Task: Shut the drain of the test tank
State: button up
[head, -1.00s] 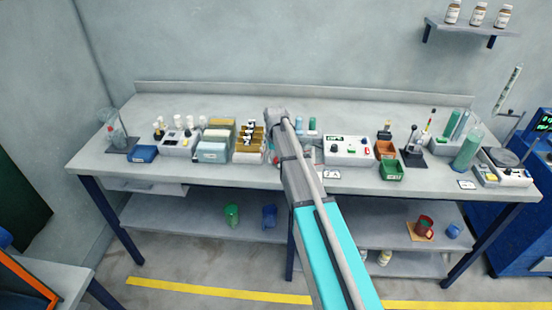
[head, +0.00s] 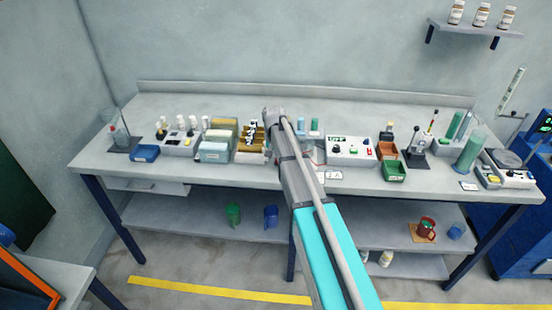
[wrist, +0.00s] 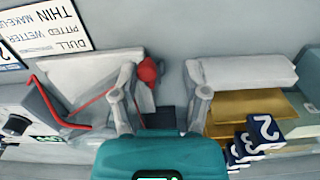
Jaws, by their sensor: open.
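My gripper (wrist: 161,78) is open in the wrist view, its two fingers apart over the bench. A red knob (wrist: 149,70) shows between the fingers, close to the left one, beside a small grey part. It looks like a drain handle, but I cannot tell whether the drain is open or shut. A pale grey block shows beyond each finger; I cannot tell whether these are finger pads or walls of the tank. In the head view my arm covers the gripper and the middle of the bench, so the tank does not show clearly there.
A power unit (head: 350,150) stands right of my arm. Amber-coloured racks (head: 250,143) and a pale box (head: 214,152) stand left. A red lead (wrist: 62,119) and a printed sign (wrist: 50,25) lie left in the wrist view; numbered blocks (wrist: 263,131) are right.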

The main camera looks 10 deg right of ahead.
jog(key=m, duration=0.2)
jog(key=w+a+m, duration=0.1)
jog(key=shift+m, duration=0.4)
jog(key=m, duration=0.1)
jog(key=w+m, duration=0.1)
jog(key=m, duration=0.1)
jog(key=shift+a, duration=0.15)
jog(key=shift+r+p, duration=0.4)
notch_tip(320, 180, up, 13)
jog(key=p, duration=1.3)
jog(key=s+f+n+b, duration=0.5)
jog(key=s+f+b, duration=0.8)
jog(key=f+b, duration=0.3)
jog(key=s+f+n+b, duration=0.5)
jog(key=s+f+b, duration=0.8)
jog(key=f+b, duration=0.3)
jog(key=shift+s+f+n, duration=0.15)
jog(key=shift+s+n, duration=0.15)
jog(key=shift+n, duration=0.1)
dwell(0.3)
jog(key=shift+s, duration=0.6)
jog(key=shift+s, duration=0.1)
